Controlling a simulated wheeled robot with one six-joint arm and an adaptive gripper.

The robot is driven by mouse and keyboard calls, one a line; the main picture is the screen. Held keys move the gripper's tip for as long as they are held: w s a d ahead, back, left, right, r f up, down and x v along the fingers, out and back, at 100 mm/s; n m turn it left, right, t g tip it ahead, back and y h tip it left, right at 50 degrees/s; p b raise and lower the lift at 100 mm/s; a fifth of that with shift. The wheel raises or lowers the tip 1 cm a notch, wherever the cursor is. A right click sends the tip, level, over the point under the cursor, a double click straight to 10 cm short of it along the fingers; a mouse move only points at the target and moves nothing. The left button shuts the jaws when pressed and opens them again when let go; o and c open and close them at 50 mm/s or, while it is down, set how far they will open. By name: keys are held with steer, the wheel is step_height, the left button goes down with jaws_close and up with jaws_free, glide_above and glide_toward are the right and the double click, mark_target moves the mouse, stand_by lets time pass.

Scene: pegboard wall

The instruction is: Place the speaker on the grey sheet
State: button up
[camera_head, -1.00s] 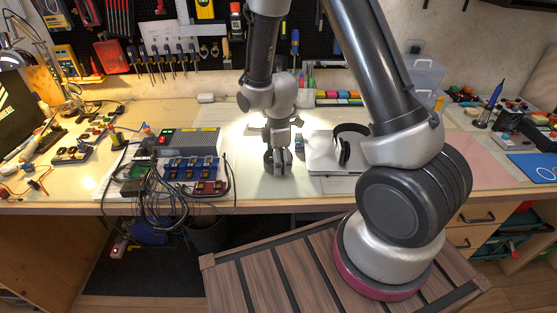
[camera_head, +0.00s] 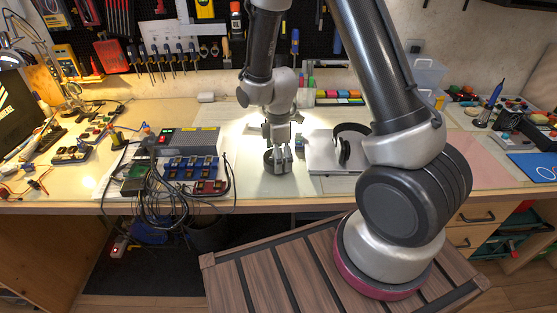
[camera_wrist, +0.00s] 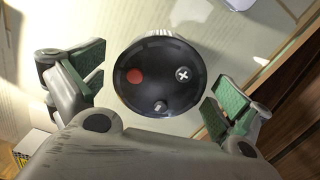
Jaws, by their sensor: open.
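The speaker (camera_wrist: 158,78) is a short black cylinder with a red dot, a white cross and a small grey mark on its top. It stands upright and appears to rest on the pale grey sheet (camera_head: 262,188), whose surface also shows in the wrist view (camera_wrist: 222,45). In the head view the dark speaker (camera_head: 268,156) is partly hidden by my gripper (camera_head: 284,160). In the wrist view my gripper (camera_wrist: 158,98) is open, with green-padded fingers apart on both sides of the speaker and visible gaps to it.
A laptop (camera_head: 322,158) with black headphones (camera_head: 344,148) lies right of the sheet. Tangled cables (camera_head: 158,195) and a blue module board (camera_head: 190,168) lie to the left. The table's front edge (camera_head: 270,206) is close by. The sheet's front part is clear.

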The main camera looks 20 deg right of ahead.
steer(key=s+d+r+m+t, duration=0.1)
steer(key=s+d+r+m, duration=0.1)
steer(key=r, duration=0.6)
steer(key=s+d+r+m, duration=0.2)
steer(key=r+m, duration=0.1)
steer(key=r, duration=0.5)
steer(key=s+d+r+m+t, duration=0.1)
steer(key=s+d+r+m, duration=0.15)
steer(key=r, duration=0.55)
steer(key=s+d+r+m+t, duration=0.1)
steer(key=s+d+r+m, duration=0.2)
steer(key=s, duration=0.4)
steer(key=s+d+r+m+t, duration=0.1)
steer(key=s+d+r+m, duration=0.2)
steer(key=s+m, duration=0.3)
steer(key=shift+s+d+r, duration=0.15)
steer(key=shift+s+r, duration=0.5)
steer(key=shift+r, duration=0.2)
steer(key=shift+c, duration=0.2)
